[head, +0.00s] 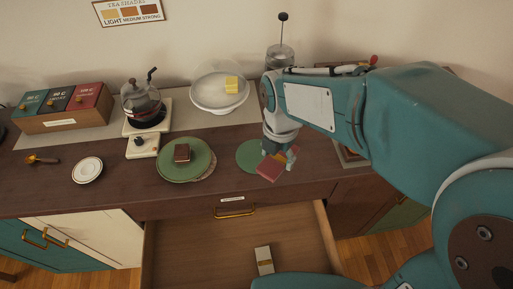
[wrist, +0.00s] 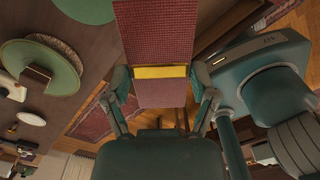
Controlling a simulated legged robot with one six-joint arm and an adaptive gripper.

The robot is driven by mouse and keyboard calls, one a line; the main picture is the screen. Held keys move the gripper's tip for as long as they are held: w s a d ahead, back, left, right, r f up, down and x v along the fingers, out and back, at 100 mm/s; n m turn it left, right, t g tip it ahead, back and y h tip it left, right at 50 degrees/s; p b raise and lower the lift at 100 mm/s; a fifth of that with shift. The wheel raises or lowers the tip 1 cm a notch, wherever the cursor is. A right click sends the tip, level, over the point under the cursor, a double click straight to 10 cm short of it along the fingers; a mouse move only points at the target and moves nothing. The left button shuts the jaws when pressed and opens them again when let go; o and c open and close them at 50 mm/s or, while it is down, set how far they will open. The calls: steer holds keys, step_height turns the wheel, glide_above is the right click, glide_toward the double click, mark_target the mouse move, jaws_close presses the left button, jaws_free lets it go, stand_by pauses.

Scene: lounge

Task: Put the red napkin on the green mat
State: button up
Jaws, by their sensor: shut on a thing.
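The red napkin (head: 270,168) is folded flat and is in my gripper (head: 281,157). In the wrist view the napkin (wrist: 155,30) has a yellow band (wrist: 160,71) across it, between the two fingers (wrist: 160,80). The round green mat (head: 249,154) lies on the dark wooden counter. The napkin is in front of the mat and overlaps its lower right part in the head view. I cannot tell the exact height of the napkin over the counter. A green patch, probably the mat (wrist: 92,10), shows at the upper left of the wrist view.
A white bowl (head: 217,92), a glass pot (head: 142,102) and a small white saucer (head: 87,169) are also on the counter. Below, a drawer (head: 205,250) is open, with a small box (head: 264,260) inside.

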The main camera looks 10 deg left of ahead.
steer(key=w+a+f, duration=0.3)
steer(key=w+a, duration=0.1)
steer(key=w, duration=0.2)
glide_above(255, 156)
steer(key=f, duration=0.5)
steer(key=shift+s+d, duration=0.35)
steer(key=shift+d, duration=0.05)
steer(key=shift+w+a+f, duration=0.3)
steer(key=shift+a+f, duration=0.05)
steer(key=shift+f, duration=0.05)
step_height(255, 156, down, 3)
steer(key=shift+w+f, duration=0.1)
steer(key=o, duration=0.9)
